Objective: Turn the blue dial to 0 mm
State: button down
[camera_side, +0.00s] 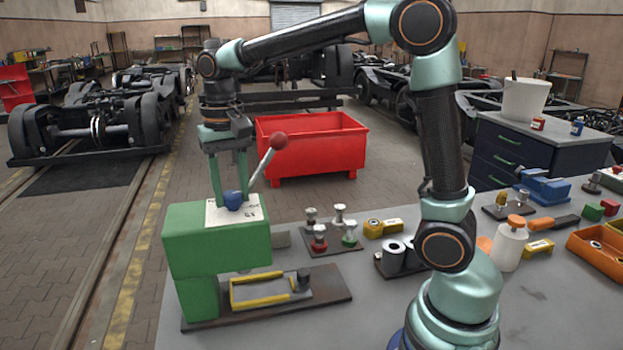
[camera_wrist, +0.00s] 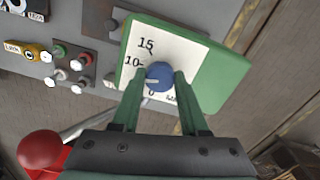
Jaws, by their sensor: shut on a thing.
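The blue dial (camera_wrist: 159,72) sits on a white scale plate (camera_wrist: 183,48) on top of the green press (camera_side: 215,242). The scale reads 15, 10 and 0; the stretch between 10 and 0 is partly hidden by a finger. The dial's pale pointer mark faces left in the wrist view, between the 10 and the 0. My gripper (camera_wrist: 160,76) points down over the plate, one green finger on each side of the dial, shut on it. In the side view my gripper (camera_side: 230,196) stands upright over the dial (camera_side: 233,200).
A lever with a red knob (camera_side: 278,141) rises just right of my gripper. A board with several small knobs (camera_side: 331,233) lies right of the press on the grey bench (camera_side: 375,315). A red bin (camera_side: 310,155) stands on the floor behind.

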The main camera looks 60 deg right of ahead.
aim_at(232, 194)
jog(key=n, duration=0.4)
jog(key=shift+r+n, duration=0.1)
jog(key=shift+n, duration=0.2)
jog(key=n, duration=0.3)
jog(key=shift+n, duration=0.3)
jog(key=n, duration=0.7)
jog(key=shift+c, duration=2.1)
grip_release()
notch_tip(232, 194, up, 12)
